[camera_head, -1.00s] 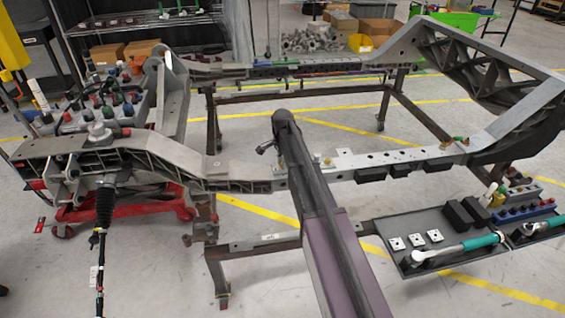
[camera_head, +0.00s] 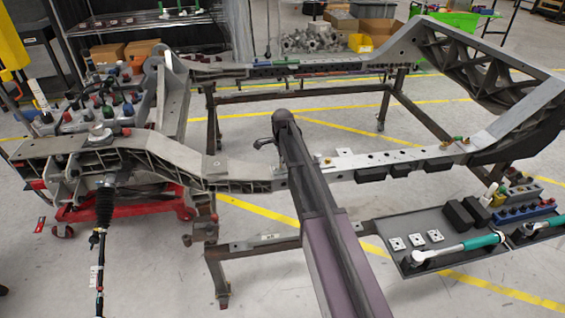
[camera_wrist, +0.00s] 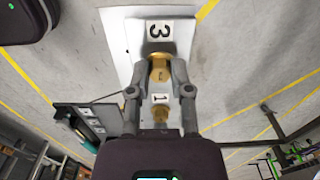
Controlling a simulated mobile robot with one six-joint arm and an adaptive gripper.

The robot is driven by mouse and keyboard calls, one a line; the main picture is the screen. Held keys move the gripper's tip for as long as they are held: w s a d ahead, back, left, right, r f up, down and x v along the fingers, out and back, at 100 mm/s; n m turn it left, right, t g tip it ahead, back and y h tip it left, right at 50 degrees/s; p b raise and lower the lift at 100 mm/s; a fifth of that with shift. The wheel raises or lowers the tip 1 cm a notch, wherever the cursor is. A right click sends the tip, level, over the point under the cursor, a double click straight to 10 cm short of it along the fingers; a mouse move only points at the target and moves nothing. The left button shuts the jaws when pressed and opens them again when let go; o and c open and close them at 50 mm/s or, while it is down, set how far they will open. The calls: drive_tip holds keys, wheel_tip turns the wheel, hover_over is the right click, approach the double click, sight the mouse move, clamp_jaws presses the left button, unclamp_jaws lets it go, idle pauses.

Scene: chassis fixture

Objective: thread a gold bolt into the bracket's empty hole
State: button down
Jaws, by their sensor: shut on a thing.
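In the wrist view the bracket is a pale plate (camera_wrist: 116,38) with labels 3 and 1. My gripper (camera_wrist: 160,74) is over it, its fingers closed around a gold bolt (camera_wrist: 160,66) beside label 3. I cannot tell whether this bolt is in a hole or above the plate. Another gold bolt (camera_wrist: 161,115) shows beside label 1, between the finger links. No empty hole is visible; my gripper covers part of the plate. In the head view my own arm hides the fingertips and the held bolt.
The chassis frame (camera_head: 245,171) stands on a dark metal stand. A tool tray (camera_head: 455,262) with a torque wrench (camera_head: 455,248) and white square pieces is at the lower right. Another rail (camera_head: 320,68) runs behind. Open floor lies inside the frame.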

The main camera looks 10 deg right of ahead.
drive_tip(key=m, duration=0.6)
drive_tip(key=shift+s+f+m, duration=0.2)
drive_tip(key=shift+s+m, duration=0.05)
drive_tip(key=shift+m, duration=0.15)
drive_tip(key=m, duration=0.3)
drive_tip(key=shift+d+m, duration=0.1)
drive_tip(key=shift+m, duration=0.2)
drive_tip(key=shift+f+m, duration=0.1)
drive_tip(key=shift+m, duration=1.8)
drive_tip(key=c, duration=0.6)
unclamp_jaws()
drive_tip(key=shift+c, duration=0.2)
drive_tip(key=shift+o, duration=0.9)
drive_tip(key=shift+w, duration=0.2)
